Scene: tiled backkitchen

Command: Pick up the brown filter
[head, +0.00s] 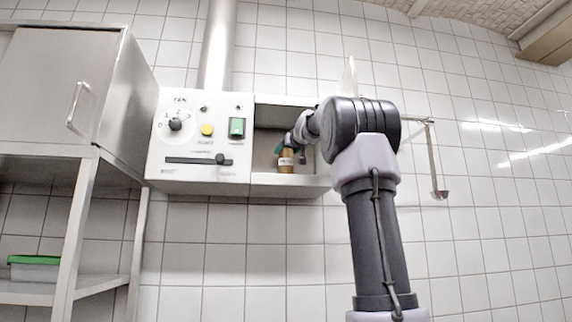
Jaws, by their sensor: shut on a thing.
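The brown filter (286,164) is a small upright brown cylinder with a pale band, in the open recess of the wall unit (262,184). My gripper (284,150) is at its top, shut on it. The fingers are small in the picture and partly hidden by the wrist. I cannot tell whether the filter's bottom touches the recess floor.
A control panel (200,140) with a dial, buttons and a slider is left of the recess. A metal cabinet (65,85) and shelf (45,290) stand at the left; a green-lidded box (34,268) is on the shelf. A ladle (436,175) hangs at right.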

